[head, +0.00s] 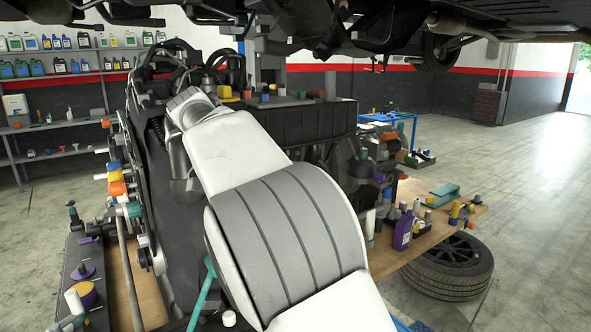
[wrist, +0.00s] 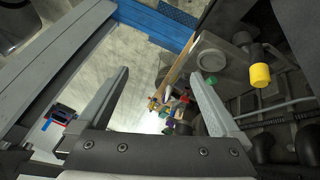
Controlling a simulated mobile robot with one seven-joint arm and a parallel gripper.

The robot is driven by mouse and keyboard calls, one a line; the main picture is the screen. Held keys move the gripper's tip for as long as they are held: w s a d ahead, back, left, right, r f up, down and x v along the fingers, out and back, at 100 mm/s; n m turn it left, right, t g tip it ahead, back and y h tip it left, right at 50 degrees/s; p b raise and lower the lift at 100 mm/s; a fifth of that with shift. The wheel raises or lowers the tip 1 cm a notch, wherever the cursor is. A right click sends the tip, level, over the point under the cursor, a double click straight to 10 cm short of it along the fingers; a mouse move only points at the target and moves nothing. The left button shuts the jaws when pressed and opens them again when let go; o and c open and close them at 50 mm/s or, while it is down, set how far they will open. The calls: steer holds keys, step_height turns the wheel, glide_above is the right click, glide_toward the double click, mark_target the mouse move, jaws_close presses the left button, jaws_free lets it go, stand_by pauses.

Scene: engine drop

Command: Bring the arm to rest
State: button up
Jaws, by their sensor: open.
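My arm (head: 285,235) rises from the bottom of the head view and leans up and left in front of a large dark engine (head: 305,130). Its far end is by the engine's upper left side, and my gripper cannot be made out there. In the wrist view my gripper (wrist: 160,76) is open, its two fingers wide apart with nothing between them. Beyond the fingers show the bare floor and a blurred cluster of small coloured items. Engine parts with a yellow cap (wrist: 260,75) are close to the right finger.
A wooden workbench (head: 430,235) with a purple bottle (head: 403,232) and other small items stands right of my arm. A tire (head: 452,268) lies below it. Shelves of bottles (head: 60,77) line the left wall. A vehicle underside hangs overhead (head: 330,22). Open floor lies at right.

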steer(key=s+d+f+n+y+b, duration=0.1)
steer(key=s+d+n+y, duration=0.1)
steer(key=s+d, duration=0.4)
steer(key=s+d+n+y+b, duration=0.1)
steer(key=s+d+n+y, duration=0.15)
steer(key=d, duration=0.65)
steer(key=s+d+f+n+t+b, duration=0.1)
steer(key=s+d+f, duration=0.1)
steer(key=s+f, duration=0.3)
steer(key=s+d+f+n+t+y, duration=0.1)
steer(key=s+f, duration=0.4)
steer(key=s, duration=0.8)
steer(key=shift+s+d+f+n+t+b, duration=0.3)
steer(key=shift+d+n+t+b, duration=0.1)
steer(key=shift+d+n+t, duration=0.4)
steer(key=shift+y, duration=0.25)
